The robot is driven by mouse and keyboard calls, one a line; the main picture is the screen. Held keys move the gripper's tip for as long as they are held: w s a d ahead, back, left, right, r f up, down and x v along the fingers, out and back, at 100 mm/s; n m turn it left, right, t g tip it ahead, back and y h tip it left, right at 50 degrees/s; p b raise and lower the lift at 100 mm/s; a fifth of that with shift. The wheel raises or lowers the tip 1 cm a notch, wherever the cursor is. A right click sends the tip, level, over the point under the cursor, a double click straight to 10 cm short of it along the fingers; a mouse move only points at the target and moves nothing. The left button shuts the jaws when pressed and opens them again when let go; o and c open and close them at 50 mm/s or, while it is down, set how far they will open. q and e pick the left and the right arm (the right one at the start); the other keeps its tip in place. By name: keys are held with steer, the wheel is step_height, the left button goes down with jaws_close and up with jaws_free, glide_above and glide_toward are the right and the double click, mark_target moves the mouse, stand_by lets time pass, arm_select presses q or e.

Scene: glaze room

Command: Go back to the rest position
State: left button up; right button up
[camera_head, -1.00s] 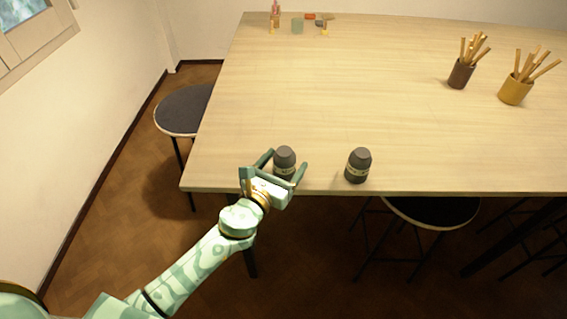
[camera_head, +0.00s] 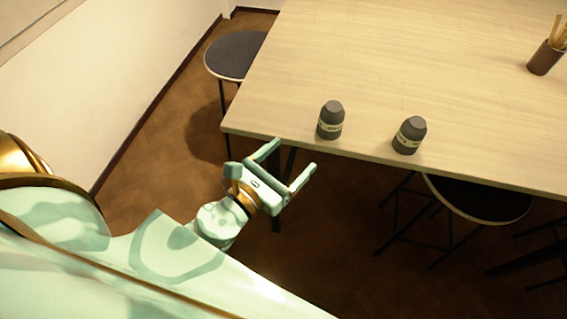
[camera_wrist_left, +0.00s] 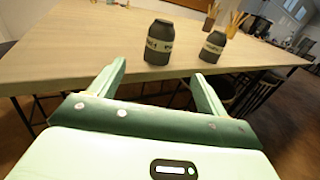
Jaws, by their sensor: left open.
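My left gripper (camera_head: 289,167) is open and empty, in the air just off the table's front edge. Its open fingers also show in the left wrist view (camera_wrist_left: 160,85). Two dark grey bottles with pale label bands stand upright on the table near that edge. The left bottle (camera_head: 330,120) is beyond my fingertips and apart from them. The right bottle (camera_head: 409,136) stands a little to its right. Both show in the left wrist view, the left bottle (camera_wrist_left: 159,43) nearer and the right bottle (camera_wrist_left: 213,47) behind. My right gripper is not in view.
The wooden table (camera_head: 400,70) fills the upper right, with its front edge close to my gripper. A stool (camera_head: 236,54) stands at its left side, another stool (camera_head: 480,198) under the front edge. A brown cup of sticks (camera_head: 545,58) is at right. A wall is at left.

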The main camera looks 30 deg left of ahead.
arm_select(q)
steer(key=shift+s+a, duration=0.15)
steer(key=shift+s, duration=0.7)
